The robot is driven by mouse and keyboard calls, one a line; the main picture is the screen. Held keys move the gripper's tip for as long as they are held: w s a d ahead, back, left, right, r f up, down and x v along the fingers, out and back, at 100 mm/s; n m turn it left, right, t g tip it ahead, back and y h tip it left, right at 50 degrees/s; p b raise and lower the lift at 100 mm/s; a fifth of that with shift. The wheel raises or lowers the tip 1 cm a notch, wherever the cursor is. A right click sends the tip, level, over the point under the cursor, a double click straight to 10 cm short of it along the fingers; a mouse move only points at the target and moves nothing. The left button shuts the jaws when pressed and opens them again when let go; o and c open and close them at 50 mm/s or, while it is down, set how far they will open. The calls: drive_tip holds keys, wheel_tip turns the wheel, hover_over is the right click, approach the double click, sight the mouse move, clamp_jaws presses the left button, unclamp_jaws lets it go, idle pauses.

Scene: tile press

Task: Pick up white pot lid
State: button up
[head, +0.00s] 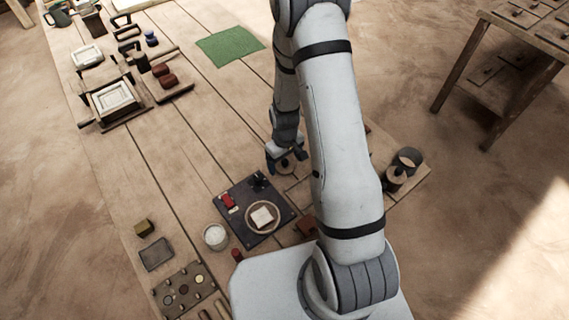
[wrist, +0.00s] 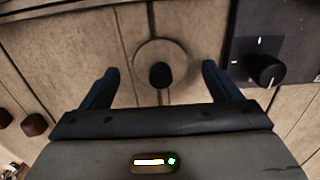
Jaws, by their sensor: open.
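A pale round lid with a dark knob (wrist: 178,52) lies flat on the planks in the wrist view; its colour there is close to the wood's. My gripper (wrist: 160,69) is open, with one blue finger on each side of the knob and a gap on both sides. In the head view, the gripper (head: 285,158) is low over the lid (head: 288,167), which it partly hides. I cannot tell the height of the fingertips above the lid.
A dark panel (wrist: 290,40) with a black knob (wrist: 265,69) lies right of the lid in the wrist view. In the head view, a lidded pot (head: 396,180) and a dark round container (head: 408,159) stand near the table's right edge. A green mat (head: 229,44) lies farther back.

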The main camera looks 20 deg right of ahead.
drive_tip(key=shift+f, duration=0.45)
drive_tip(key=shift+c, duration=0.4)
drive_tip(key=c, duration=1)
drive_tip(key=shift+r, duration=0.1)
